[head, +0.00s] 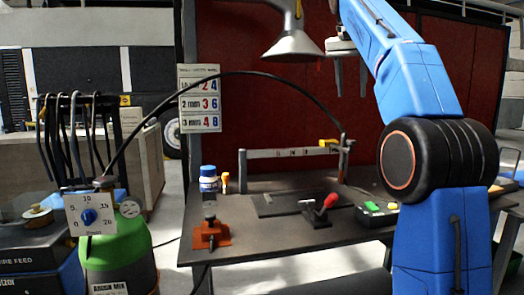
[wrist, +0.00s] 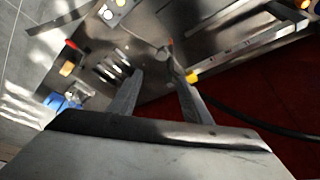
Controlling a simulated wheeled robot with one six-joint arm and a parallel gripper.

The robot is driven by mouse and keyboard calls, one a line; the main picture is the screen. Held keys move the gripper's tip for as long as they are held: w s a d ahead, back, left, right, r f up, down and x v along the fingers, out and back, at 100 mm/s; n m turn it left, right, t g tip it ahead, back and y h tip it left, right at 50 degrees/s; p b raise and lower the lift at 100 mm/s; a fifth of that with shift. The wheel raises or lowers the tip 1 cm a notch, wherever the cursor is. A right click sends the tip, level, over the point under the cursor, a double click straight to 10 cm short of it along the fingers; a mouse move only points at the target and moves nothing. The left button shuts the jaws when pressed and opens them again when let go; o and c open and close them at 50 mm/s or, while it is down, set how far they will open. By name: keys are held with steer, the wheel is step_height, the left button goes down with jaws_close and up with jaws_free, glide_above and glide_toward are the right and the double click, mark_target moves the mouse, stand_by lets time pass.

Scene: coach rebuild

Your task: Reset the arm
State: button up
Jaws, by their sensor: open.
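My blue arm rises on the right of the head view, and my gripper (head: 351,92) hangs from its end, high above the workbench (head: 300,233). Its two fingers point down, stand apart and hold nothing. In the wrist view the gripper (wrist: 162,76) also shows spread fingers with an empty gap between them. The bench top lies beyond the fingertips, with no contact visible.
A grey lamp hood (head: 293,46) hangs just left of the gripper. A red-handled clamp (head: 318,208), an orange stand (head: 210,235), a blue-and-white bottle (head: 208,179) and a button box (head: 377,213) are on the bench. A green cylinder (head: 118,259) with a black hose stands left.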

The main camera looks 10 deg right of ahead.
steer(key=s+a+f+n+y, duration=0.1)
steer(key=s+a+f+n, duration=0.2)
steer(key=s+f, duration=0.9)
steer(key=s+a+f+n+t+y, duration=0.1)
steer(key=s+a+f, duration=0.4)
steer(key=s+f, duration=0.7)
steer(key=s+a+f+n+y, duration=0.1)
steer(key=s+a+f+n, duration=0.3)
steer(key=s+f, duration=0.8)
step_height(320, 180, down, 14)
steer(key=shift+a+f+n, duration=0.1)
steer(key=shift+a+n, duration=0.2)
steer(key=shift+a, duration=0.2)
